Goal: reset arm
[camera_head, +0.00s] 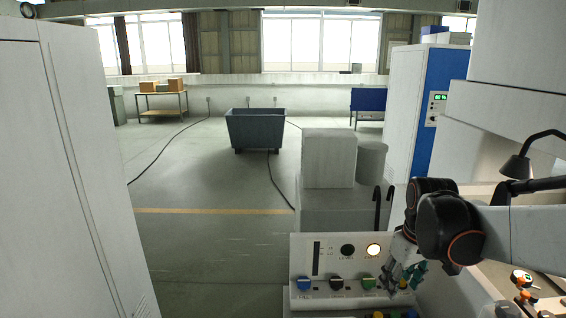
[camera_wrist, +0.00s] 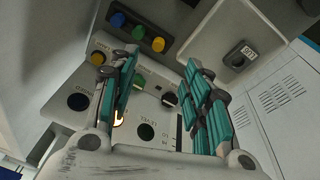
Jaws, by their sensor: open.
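My gripper (camera_head: 405,276) is in front of the right part of a pale control panel (camera_head: 322,265) in the head view. In the wrist view its two teal-padded fingers (camera_wrist: 160,62) stand apart, with nothing held between them. The panel face shows behind and between the fingers, with a green knob (camera_wrist: 138,82) and a black knob (camera_wrist: 169,99). Whether the fingers touch any knob cannot be told. My arm comes in from the right of the head view.
A lit lamp (camera_head: 373,250), a blue knob (camera_head: 304,284) and a dark lamp (camera_head: 347,251) are on the panel. A white cabinet (camera_head: 60,160) stands at left. A desk lamp (camera_head: 517,165) is near my arm at right. A grey bin (camera_head: 256,129) stands on open floor beyond.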

